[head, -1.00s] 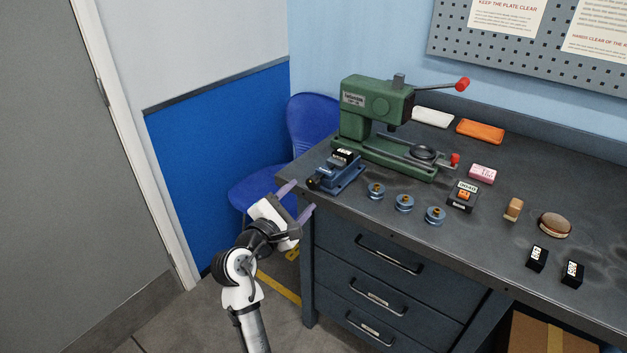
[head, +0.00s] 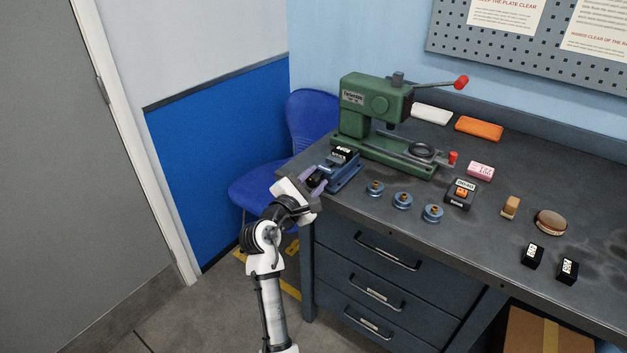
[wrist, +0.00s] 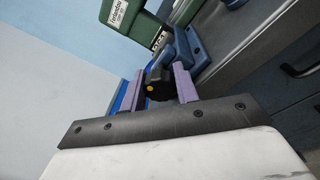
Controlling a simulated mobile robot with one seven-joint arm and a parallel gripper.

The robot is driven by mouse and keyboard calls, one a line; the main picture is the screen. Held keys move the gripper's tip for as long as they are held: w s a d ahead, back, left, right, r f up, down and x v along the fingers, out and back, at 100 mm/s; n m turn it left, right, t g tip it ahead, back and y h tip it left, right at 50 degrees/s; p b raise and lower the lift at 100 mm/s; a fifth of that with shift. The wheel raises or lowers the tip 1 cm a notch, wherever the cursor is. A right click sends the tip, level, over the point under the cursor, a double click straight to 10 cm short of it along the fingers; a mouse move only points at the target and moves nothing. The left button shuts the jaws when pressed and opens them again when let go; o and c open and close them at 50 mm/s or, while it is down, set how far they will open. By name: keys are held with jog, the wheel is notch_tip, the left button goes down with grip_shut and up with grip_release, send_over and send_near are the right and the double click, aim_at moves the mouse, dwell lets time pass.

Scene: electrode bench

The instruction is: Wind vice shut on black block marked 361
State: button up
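The blue vice (head: 346,170) stands at the left end of the bench, in front of the green press. In the wrist view a dark knob with a yellow dot (wrist: 157,88) is at the vice's near end. My gripper (head: 314,180) is at this knob, with its two purple fingers (wrist: 158,88) apart on either side of it. I cannot tell whether the fingers touch the knob.
The green press (head: 375,105) stands behind the vice, its red-tipped lever to the right. Several blue round fixtures (head: 402,201) stand in a row right of the vice. Two more black blocks (head: 532,255) lie near the right front edge. A blue chair (head: 308,118) stands left of the bench.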

jog(key=c, duration=0.3)
jog(key=shift+c, duration=0.2)
jog(key=m+b, duration=0.1)
jog(key=m, duration=0.1)
jog(key=m+b, duration=0.2)
jog(key=shift+f+m, duration=0.2)
jog(key=shift+m, duration=0.1)
jog(key=m+b, duration=0.2)
jog(key=m, duration=0.1)
jog(key=m+h+b, duration=0.1)
jog(key=m+b, duration=0.1)
jog(key=b, duration=0.1)
jog(key=shift+f+m+t, duration=0.1)
jog(key=shift+m+t, duration=0.2)
jog(key=shift+m, duration=0.1)
jog(key=m+h+b, duration=0.1)
jog(key=m+b, duration=0.4)
jog(key=m, duration=0.1)
jog(key=shift+m+g+h+b, duration=0.3)
jog(key=shift+m+g+b, duration=0.1)
jog(key=shift+m+b, duration=1.9)
jog(key=shift+m, duration=0.3)
